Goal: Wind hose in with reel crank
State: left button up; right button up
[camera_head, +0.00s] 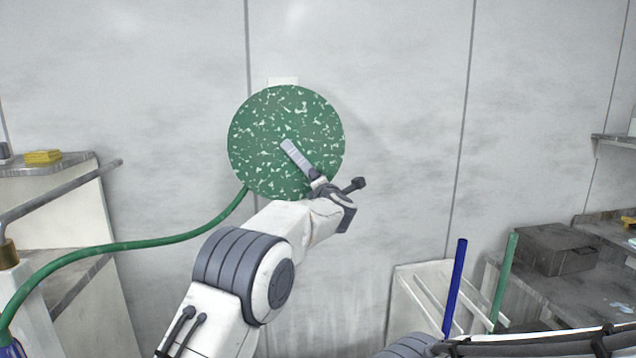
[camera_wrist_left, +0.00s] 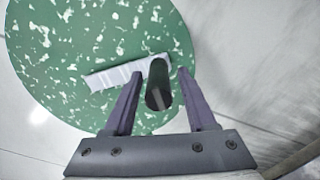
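The hose reel (camera_head: 262,120) is a round green disc with pale speckles on the wall. Its light grey crank arm (camera_head: 296,156) slopes down and right from the middle. The green hose (camera_head: 170,241) leaves the reel's lower left and sags to the left edge. In the left wrist view, the crank arm (camera_wrist_left: 110,77) ends at a dark round handle (camera_wrist_left: 158,88). My left gripper (camera_head: 335,190) is at the crank's outer end. Its fingers (camera_wrist_left: 158,92) stand either side of the handle, with narrow gaps showing, so it looks open. My right gripper is out of view.
A grey shelf unit (camera_head: 75,165) with a yellow block (camera_head: 43,157) stands at left, with a metal rail before it. A white rack (camera_head: 425,290) with blue and green rods (camera_head: 455,285) is at lower right, beside a bench with a dark box (camera_head: 553,250). Part of my right arm crosses the bottom right.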

pick_arm(q)
jog(key=shift+a, duration=0.1)
jog(key=shift+s, duration=0.25)
jog(key=s+d+b, duration=0.2)
jog(key=s+b, duration=0.1)
jog(key=s, duration=0.6)
jog(key=shift+s+b, duration=0.3)
jog(key=shift+s, duration=0.1)
